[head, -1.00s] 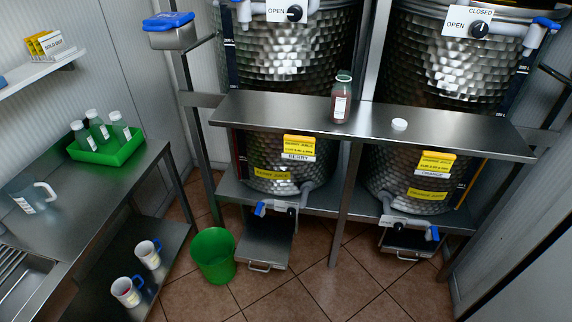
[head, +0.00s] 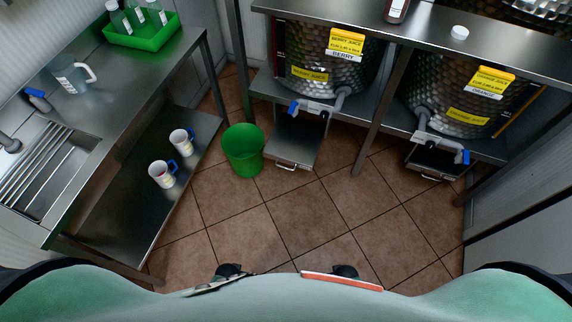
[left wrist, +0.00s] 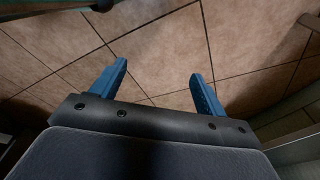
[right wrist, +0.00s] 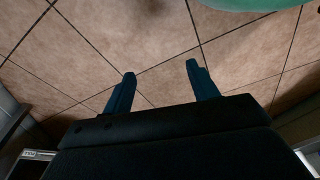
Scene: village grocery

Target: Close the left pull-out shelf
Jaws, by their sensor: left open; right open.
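The left pull-out shelf (head: 294,144) is a grey metal tray with a bar handle at its front. It sticks out toward me below the berry juice tank (head: 318,85), under the tap with the blue lever. The right pull-out shelf (head: 434,162) shows below the orange juice tank (head: 455,110) and sticks out less. My left gripper (left wrist: 158,72) is open and empty above the tiled floor in the left wrist view. My right gripper (right wrist: 161,70) is open and empty above the floor in the right wrist view. Neither gripper shows in the head view.
A green bin (head: 243,152) stands on the floor just left of the left shelf. A steel table (head: 150,75) with a lower shelf holding two mugs (head: 170,160) is at the left. A steel post (head: 378,125) stands between the pull-out shelves. The floor (head: 310,215) in front is clear.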

